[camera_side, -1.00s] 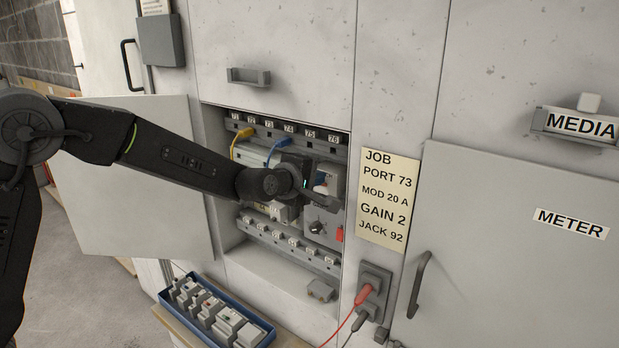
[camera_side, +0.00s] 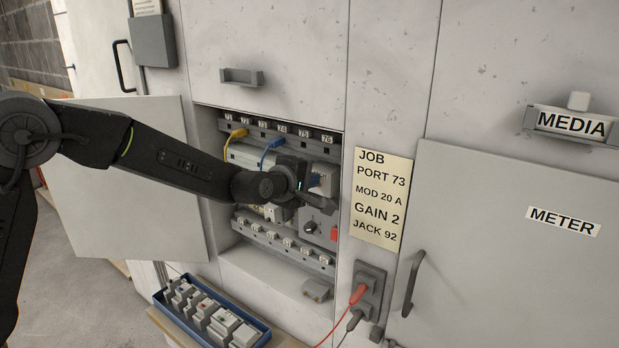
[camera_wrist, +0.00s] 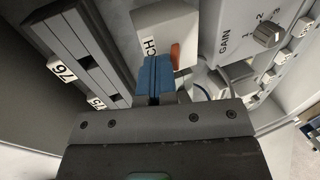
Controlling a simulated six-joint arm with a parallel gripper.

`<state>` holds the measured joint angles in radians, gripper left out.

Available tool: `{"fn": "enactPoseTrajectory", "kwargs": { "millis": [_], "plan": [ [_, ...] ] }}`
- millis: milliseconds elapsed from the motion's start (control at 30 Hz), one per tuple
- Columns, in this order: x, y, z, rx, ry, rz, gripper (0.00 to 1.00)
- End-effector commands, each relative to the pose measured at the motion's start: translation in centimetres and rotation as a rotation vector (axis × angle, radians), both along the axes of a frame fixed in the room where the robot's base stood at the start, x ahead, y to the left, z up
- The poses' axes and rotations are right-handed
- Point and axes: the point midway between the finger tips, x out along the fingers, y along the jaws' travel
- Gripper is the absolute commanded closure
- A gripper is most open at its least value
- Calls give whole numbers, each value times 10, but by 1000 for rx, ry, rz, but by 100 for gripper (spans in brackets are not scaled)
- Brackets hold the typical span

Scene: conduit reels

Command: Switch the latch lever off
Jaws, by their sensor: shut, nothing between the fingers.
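The latch box (camera_wrist: 165,28), pale with a label ending in "CH", shows at the top of the wrist view. Its latch lever, a small orange-red piece (camera_wrist: 175,56), stands out from the box face. My gripper (camera_wrist: 157,78) has its blue fingertips shut and empty, beside the lever and in front of the box. I cannot tell whether they touch the lever. In the side view my gripper (camera_side: 316,181) is inside the open cabinet bay, at the upper right modules, and the lever cannot be made out there.
The gain module with its knob (camera_wrist: 267,33) is close to the latch box. A numbered port rail (camera_wrist: 84,62) runs along one side. A blue cable (camera_side: 270,150) and a yellow cable (camera_side: 236,136) hang near my wrist. A blue tray (camera_side: 262,337) of modules sits below.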

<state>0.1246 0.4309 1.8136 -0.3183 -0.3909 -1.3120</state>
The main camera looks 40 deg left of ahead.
Motion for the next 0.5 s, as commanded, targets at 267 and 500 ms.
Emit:
{"fn": "enactPoseTrajectory", "kwargs": {
  "millis": [267,500],
  "plan": [
    [0,0,-6,0,4,0,100],
    [0,0,-9,0,3,0,100]
  ]
}}
